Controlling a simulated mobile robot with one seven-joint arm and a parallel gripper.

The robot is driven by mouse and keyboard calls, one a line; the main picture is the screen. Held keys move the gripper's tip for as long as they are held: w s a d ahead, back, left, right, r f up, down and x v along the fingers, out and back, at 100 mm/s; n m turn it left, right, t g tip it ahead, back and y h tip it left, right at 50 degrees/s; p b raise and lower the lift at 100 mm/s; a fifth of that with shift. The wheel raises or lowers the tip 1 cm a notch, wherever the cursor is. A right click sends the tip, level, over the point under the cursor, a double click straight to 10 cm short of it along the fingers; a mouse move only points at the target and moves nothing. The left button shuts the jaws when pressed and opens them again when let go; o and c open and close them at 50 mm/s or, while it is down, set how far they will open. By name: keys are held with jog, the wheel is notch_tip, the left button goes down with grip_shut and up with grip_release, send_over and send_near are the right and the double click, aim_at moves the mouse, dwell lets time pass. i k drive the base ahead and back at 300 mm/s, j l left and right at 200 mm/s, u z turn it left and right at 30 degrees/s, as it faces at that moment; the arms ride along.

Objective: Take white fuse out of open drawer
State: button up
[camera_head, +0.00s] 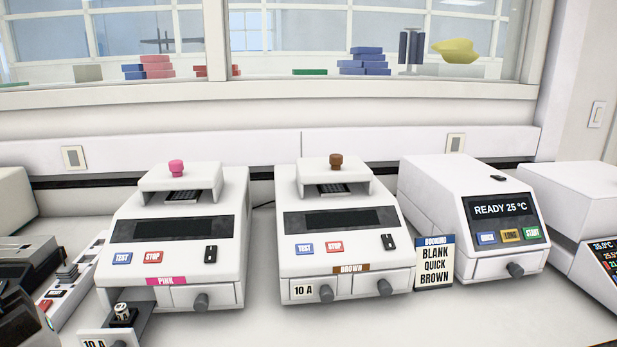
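The open drawer (136,327) sticks out from the lower left front of the pink-labelled thermal cycler (180,255). Its front plate carries a "10 A" label and is partly cut off by the bottom edge. A small upright fuse (123,313), pale with dark parts, stands in the drawer; its lower end is hidden.
A brown-labelled cycler (340,240) with closed drawers stands in the middle. A booking card (434,264) stands between it and a "READY 25 °C" cycler (478,220). Dark and white devices (68,285) crowd the left. Bare bench (375,325) lies in front.

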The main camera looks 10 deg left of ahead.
aim_at(122, 312)
jog(key=u, duration=1.15)
